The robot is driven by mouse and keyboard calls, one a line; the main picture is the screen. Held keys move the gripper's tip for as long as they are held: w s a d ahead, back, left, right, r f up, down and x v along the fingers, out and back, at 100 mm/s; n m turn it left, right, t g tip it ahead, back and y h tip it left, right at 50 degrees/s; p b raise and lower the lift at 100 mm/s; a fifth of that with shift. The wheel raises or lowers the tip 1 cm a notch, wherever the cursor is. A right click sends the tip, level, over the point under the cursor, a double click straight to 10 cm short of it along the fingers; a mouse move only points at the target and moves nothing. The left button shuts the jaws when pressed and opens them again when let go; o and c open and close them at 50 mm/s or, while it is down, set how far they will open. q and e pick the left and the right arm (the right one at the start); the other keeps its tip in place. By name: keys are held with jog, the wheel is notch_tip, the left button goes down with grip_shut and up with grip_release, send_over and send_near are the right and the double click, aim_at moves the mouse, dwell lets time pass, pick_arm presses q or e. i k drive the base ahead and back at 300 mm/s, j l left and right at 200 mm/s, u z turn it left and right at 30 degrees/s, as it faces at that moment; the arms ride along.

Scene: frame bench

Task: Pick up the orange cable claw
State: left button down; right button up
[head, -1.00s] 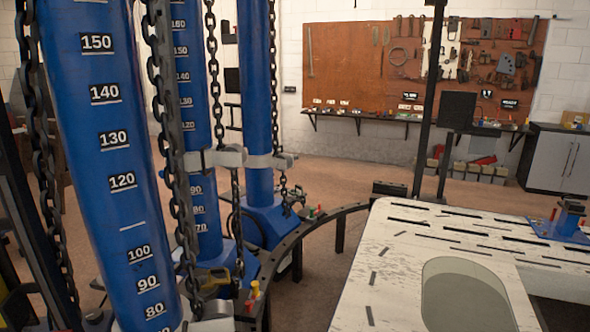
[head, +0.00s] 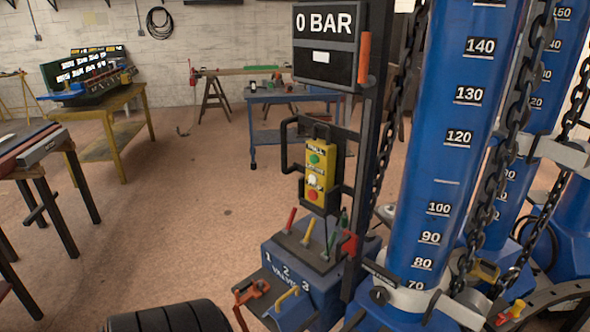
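An orange-red claw-like piece (head: 250,291) shows in the head view at the lower middle. It is at the left front corner of the blue valve box (head: 318,290), with part reaching down its left side. I cannot tell how it is attached, or for sure that it is the cable claw. Another orange, elongated piece (head: 364,58) is upright on the right side of the 0 BAR display. Neither of my grippers shows in the view.
A yellow button box (head: 315,177) and several coloured levers are above the valve box. Blue columns (head: 455,150) with hanging chains crowd the right. A blue table (head: 290,97) and a yellow bench (head: 112,118) stand behind. The floor (head: 190,220) left of the valve box is open.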

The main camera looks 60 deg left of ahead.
aim_at(250, 284)
jog(key=u, duration=2.25)
jog(key=z, duration=3.5)
jog(key=u, duration=3.5)
